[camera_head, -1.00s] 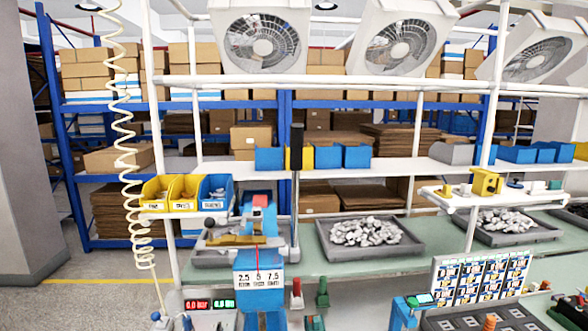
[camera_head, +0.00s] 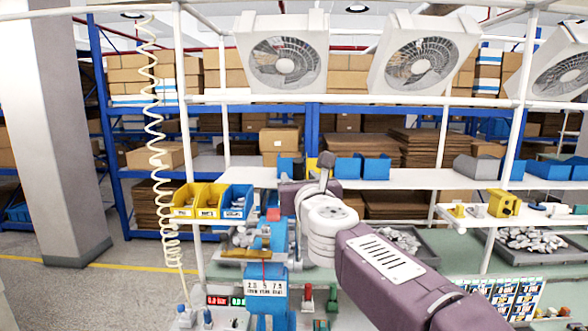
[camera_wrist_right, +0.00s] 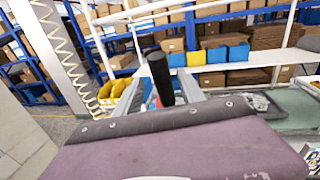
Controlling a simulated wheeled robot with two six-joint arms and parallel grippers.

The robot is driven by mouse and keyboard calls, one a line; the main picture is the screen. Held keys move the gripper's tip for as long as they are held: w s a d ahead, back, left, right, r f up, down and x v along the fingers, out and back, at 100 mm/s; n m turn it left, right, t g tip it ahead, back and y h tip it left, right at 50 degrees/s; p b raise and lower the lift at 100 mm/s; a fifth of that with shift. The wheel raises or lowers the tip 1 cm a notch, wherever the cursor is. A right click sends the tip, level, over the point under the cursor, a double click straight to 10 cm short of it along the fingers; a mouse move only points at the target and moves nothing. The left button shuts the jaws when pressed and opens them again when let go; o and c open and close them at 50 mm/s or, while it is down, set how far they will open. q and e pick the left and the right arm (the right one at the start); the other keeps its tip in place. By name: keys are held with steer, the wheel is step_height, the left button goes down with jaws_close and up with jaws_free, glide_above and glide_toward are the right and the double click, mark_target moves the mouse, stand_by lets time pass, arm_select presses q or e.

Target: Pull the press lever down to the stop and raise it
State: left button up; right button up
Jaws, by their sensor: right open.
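The press (camera_head: 266,262) is a blue column with a numbered white label, standing at the bench's front edge. In the right wrist view the black handle (camera_wrist_right: 160,78) stands nearly upright, leaning slightly, between the two grey fingers of my right gripper (camera_wrist_right: 160,90). The fingers are apart, and I cannot tell whether either touches the handle. My right wrist and forearm hide the lever's lower part. My left gripper is out of view.
Yellow and blue parts bins (camera_head: 210,201) stand left of the press. A coiled cream hose (camera_head: 155,130) hangs at the left. A grey tray of metal parts (camera_head: 408,244) lies behind my right forearm. Rack posts and a white shelf (camera_head: 400,179) stand behind.

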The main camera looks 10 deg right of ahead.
steer(key=w, duration=0.3)
steer(key=w+d+p, duration=0.1)
steer(key=w, duration=0.1)
steer(key=shift+w+r, duration=0.1)
steer(key=shift+r, duration=0.05)
steer(key=shift+w+a, duration=0.15)
steer(key=shift+w, duration=0.4)
steer(key=shift+s, duration=0.2)
steer(key=shift+c, duration=0.7)
steer(key=shift+s, duration=0.1)
jaws_close()
